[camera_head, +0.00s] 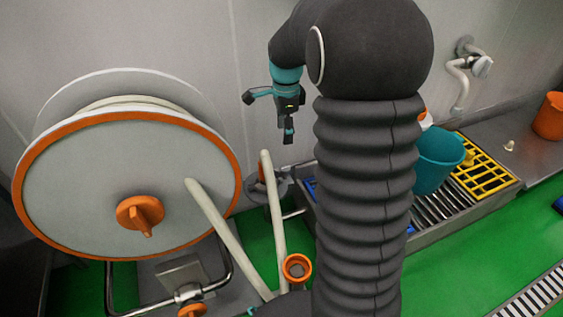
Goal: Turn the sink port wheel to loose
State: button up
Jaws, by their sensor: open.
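My gripper (288,131) hangs from my dark arm near the top middle, with its fingers pointing down. It is seen nearly side-on, open, and holds nothing that I can see. It is in the air against the wall. Below it in the picture, behind pale hoses, a grey round fitting (281,187) with a bit of orange sits at the left end of the sink; this may be the sink port wheel. The gripper appears apart from it. An orange ring-shaped fitting (297,267) stands lower, near the hoses. My arm cover hides part of the sink area.
A large hose reel (90,185) with an orange rim and knob (140,214) fills the left. A teal bucket (437,160) and yellow grate (484,172) are on the sink (470,205). A wall tap (470,65) and orange bucket (550,117) are right. Green floor lies front right.

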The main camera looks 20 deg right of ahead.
aim_at(286, 167)
jog(key=shift+m, duration=0.6)
jog(key=f+b, duration=0.1)
jog(key=f, duration=0.9)
jog(key=w+d+f+b, duration=0.1)
jog(key=f, duration=0.4)
jog(key=shift+w+f+b, duration=0.1)
jog(key=shift+f+b, duration=0.2)
grip_shut()
